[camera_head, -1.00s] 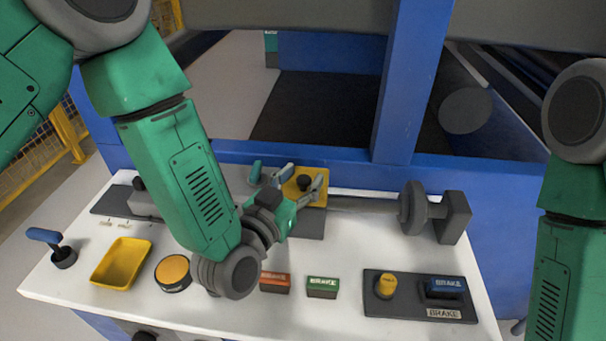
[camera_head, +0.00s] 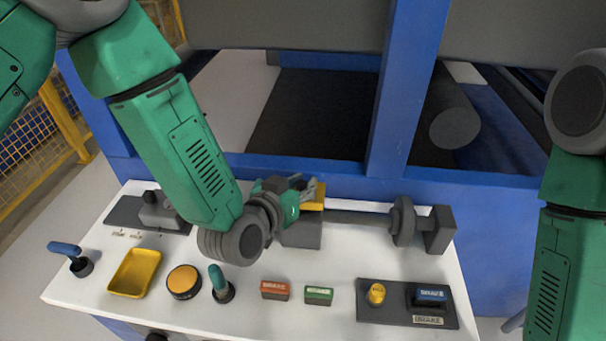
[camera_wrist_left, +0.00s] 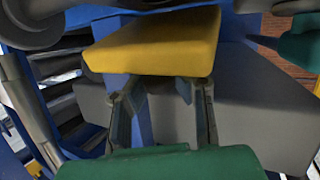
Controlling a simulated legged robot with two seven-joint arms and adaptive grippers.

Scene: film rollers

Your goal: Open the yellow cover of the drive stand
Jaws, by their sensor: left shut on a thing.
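The yellow cover (camera_head: 314,201) is at the drive stand (camera_head: 302,235), a grey block at the back middle of the white table. In the head view only a small part of the cover shows beside my left gripper (camera_head: 306,189). In the left wrist view the cover (camera_wrist_left: 155,45) is a broad yellow slab just beyond the fingers of my left gripper (camera_wrist_left: 165,88). That gripper is shut on the cover, though the exact contact is partly hidden. My right arm shows at the right edge; its gripper is out of view.
A grey shaft (camera_head: 358,217) runs right from the stand to a round wheel (camera_head: 403,220) and an end block (camera_head: 440,230). In front are a yellow tray (camera_head: 135,273), a yellow button (camera_head: 184,281), a teal-handled lever (camera_head: 220,284) and a brake panel (camera_head: 395,314). A blue frame post (camera_head: 400,100) rises behind.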

